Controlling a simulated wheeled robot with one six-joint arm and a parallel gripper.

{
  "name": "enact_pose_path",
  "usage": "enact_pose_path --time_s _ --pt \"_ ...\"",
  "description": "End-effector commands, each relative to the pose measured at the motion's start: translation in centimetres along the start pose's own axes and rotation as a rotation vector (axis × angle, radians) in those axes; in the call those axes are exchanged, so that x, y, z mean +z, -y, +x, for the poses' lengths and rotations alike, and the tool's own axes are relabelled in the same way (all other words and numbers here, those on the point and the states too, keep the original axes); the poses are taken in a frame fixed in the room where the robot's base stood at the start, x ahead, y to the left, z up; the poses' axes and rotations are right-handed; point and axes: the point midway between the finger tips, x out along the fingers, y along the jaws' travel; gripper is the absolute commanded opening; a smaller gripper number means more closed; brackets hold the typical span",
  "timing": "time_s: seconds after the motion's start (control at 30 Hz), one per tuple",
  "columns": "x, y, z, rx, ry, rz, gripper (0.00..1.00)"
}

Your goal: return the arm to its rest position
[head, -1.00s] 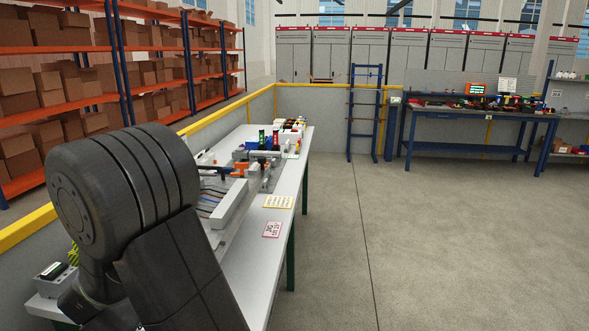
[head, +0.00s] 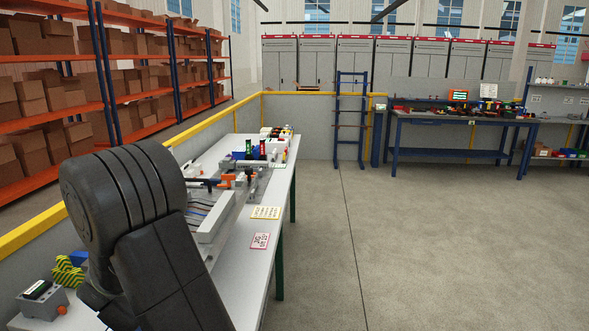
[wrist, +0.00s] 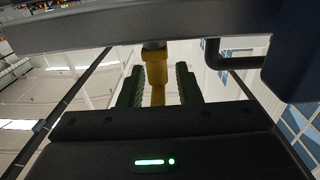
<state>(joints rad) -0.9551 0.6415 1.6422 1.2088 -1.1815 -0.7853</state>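My arm (head: 125,195) shows as dark grey rounded links at the lower left of the head view, bent in front of the workbench. My gripper is outside the head view. In the wrist view my gripper (wrist: 158,88) has two green ribbed fingers standing apart. A yellow post-like piece (wrist: 155,72) with a dark top shows between the fingers. I see a gap on its right side, and I cannot tell whether it touches the left finger. The wrist view looks towards the ceiling and windows, with a grey bar (wrist: 110,30) across the top.
The white workbench (head: 257,263) carries tools, fittings and labels. A yellow rail (head: 215,123) runs behind it, with box shelves (head: 140,60) beyond. A blue bench (head: 455,116) and cabinets (head: 360,60) stand at the back. The floor (head: 430,240) at right is clear.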

Motion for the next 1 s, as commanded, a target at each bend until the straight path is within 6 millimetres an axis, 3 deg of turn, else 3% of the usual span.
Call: enact_pose_path --time_s 0.17,0.6,0.87,1.0 --pt "0.1 0.1 -1.7 0.000 -0.001 -0.001 0.31" --pt "0.1 0.1 -10.0 -0.001 -0.002 0.001 0.31" --pt "0.1 0.1 -13.9 -0.001 -0.002 0.000 0.31" --pt "-0.2 0.0 -11.4 0.007 -0.001 0.000 0.31"
